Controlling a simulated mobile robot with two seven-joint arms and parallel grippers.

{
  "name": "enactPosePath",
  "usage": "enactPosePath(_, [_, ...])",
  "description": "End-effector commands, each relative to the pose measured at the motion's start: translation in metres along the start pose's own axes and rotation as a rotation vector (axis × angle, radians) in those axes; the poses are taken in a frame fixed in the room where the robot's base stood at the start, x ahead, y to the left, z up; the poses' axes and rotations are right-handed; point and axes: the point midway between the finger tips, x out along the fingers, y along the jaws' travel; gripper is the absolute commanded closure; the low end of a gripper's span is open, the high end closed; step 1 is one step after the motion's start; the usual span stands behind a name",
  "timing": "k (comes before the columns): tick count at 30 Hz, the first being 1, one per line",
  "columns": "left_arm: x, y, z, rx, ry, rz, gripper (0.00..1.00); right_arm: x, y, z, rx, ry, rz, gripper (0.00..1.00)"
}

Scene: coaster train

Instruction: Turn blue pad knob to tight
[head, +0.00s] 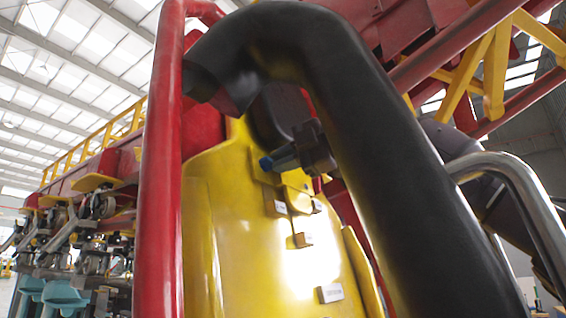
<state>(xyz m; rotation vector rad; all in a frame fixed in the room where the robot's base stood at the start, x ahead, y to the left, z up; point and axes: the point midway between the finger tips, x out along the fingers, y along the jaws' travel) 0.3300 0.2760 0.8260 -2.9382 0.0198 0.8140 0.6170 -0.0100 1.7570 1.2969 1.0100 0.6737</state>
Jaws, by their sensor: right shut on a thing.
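The blue knob (265,163) shows as a small blue end on the far side of the black over-shoulder restraint, in front of the yellow seat back (215,215). My right gripper (280,160) reaches it from the right, and its grey fingers are shut on the knob. The fingers cover most of the knob, so I cannot read its turned position. A dark pad (278,112) sits just above the gripper. Small white labels (330,293) are on the seat below. My left gripper is not in view.
The thick black restraint (365,130) arches over and passes close on the right of my gripper. A red post (160,170) stands at the left. A shiny bent metal bar (510,175) is at the right. Open space shows in front of the lower seat.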

Motion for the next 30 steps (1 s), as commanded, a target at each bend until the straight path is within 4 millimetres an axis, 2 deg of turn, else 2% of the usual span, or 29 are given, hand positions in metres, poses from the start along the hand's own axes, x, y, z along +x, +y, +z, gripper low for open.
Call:
enactPosePath(15, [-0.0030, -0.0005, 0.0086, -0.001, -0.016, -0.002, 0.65, -0.0003, -0.0001, 0.0003, 0.023, 0.000, 0.004, 1.00])
enactPosePath(16, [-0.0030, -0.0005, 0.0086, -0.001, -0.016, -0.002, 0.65, -0.0003, -0.0001, 0.0003, 0.023, 0.000, 0.004, 0.87])
enactPosePath(20, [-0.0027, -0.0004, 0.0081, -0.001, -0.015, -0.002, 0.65, -0.0002, -0.0002, 0.0003, 0.022, 0.000, 0.004, 0.67])
enactPosePath(21, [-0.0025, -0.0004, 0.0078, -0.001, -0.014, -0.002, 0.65, -0.0002, -0.0002, 0.0003, 0.021, 0.000, 0.004, 0.65])
enactPosePath(30, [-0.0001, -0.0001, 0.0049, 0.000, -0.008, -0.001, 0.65, -0.0024, -0.0003, 0.0004, 0.020, -0.001, 0.004, 0.65])
